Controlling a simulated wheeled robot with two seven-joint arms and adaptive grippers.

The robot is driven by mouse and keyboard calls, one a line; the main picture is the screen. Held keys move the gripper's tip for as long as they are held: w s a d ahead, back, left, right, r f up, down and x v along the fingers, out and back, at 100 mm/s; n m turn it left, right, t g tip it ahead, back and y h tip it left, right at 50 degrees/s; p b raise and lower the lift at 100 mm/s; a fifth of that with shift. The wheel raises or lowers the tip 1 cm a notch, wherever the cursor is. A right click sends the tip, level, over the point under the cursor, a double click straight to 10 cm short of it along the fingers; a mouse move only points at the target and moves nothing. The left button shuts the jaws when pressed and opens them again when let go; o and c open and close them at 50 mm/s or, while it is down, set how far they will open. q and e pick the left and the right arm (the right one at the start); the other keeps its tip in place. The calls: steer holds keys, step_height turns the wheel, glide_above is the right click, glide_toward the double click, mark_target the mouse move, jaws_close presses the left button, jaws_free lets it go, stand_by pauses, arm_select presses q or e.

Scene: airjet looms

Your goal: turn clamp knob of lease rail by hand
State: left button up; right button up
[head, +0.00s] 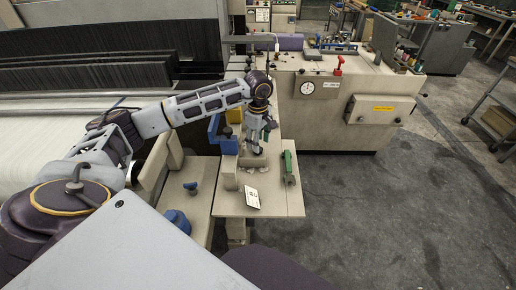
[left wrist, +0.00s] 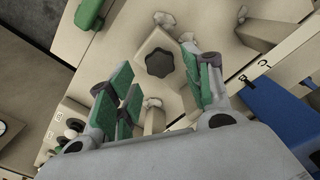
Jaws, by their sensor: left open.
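The clamp knob (left wrist: 159,63) is a dark, lobed knob on a beige block (left wrist: 165,42) in the left wrist view. My left gripper (left wrist: 163,88) is open, with green-padded fingers on either side of the picture below the knob. The knob appears apart from the pads, with nothing held between them. In the head view my left gripper (head: 253,145) points down over the beige machine ledge (head: 270,204), and I cannot make out the knob there. My right gripper is not in view.
A green-handled part (head: 288,167) and a white label card (head: 252,196) are on the ledge. A blue block (head: 222,135) stands left of the gripper. A beige cabinet with a dial (head: 306,88) stands behind.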

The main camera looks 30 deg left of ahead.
arm_select(q)
steer(key=shift+f+b, duration=0.5)
steer(key=shift+f, duration=0.85)
steer(key=shift+f, duration=0.15)
